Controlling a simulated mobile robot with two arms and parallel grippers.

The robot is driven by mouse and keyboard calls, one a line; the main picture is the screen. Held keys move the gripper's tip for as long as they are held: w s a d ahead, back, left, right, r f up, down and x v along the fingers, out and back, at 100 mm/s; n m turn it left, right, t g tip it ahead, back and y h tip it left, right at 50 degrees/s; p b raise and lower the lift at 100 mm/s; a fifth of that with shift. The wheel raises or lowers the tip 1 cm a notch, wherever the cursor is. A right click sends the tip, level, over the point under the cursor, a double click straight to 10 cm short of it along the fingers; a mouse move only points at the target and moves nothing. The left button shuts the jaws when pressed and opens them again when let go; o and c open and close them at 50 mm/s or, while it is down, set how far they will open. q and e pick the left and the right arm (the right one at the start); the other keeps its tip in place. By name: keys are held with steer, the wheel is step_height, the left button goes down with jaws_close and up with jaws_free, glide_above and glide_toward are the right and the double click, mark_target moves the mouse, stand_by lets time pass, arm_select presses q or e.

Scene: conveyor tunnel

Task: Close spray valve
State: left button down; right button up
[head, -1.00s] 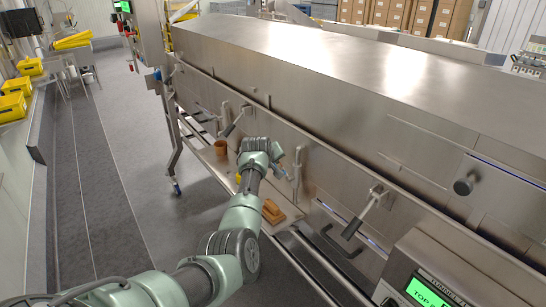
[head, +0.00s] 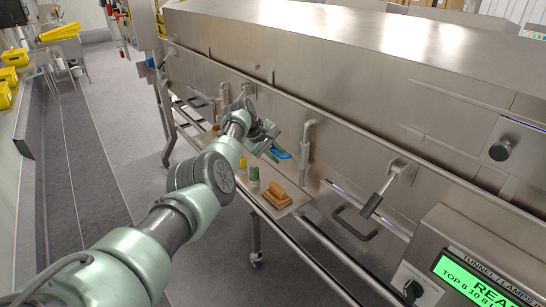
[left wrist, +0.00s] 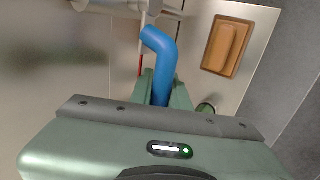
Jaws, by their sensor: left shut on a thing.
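The spray valve's blue handle (head: 280,153) sticks out at the front of the steel tunnel, partly hidden by my left gripper. In the left wrist view the bent blue handle (left wrist: 162,60) runs between the fingers, and its far end meets a thin metal stem. My left gripper (head: 270,143) is shut on this handle, and its fingers (left wrist: 162,92) show on both sides of it in the wrist view. My right gripper is in neither view.
A wooden-backed brush (head: 278,194) lies on the shelf below, near a green-topped container (head: 254,174). A black-gripped lever (head: 378,198) and a control box with a green screen (head: 474,280) are to the right. A vertical steel pipe (head: 306,148) stands close beside the gripper.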

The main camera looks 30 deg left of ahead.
mark_target(272, 150)
arm_select(q)
steer(key=shift+s+d+f, duration=0.15)
steer(key=shift+d+f, duration=0.2)
steer(key=shift+f, duration=0.1)
steer(key=c, duration=1.3)
jaws_free()
steer(key=shift+c, duration=0.2)
steer(key=shift+w+r, duration=0.15)
steer(key=shift+w, duration=0.1)
steer(key=shift+a+r, duration=0.1)
steer(key=shift+s+r, duration=0.1)
steer(key=shift+r, duration=0.05)
steer(key=shift+p+v, duration=1)
steer(key=shift+v, duration=2.6)
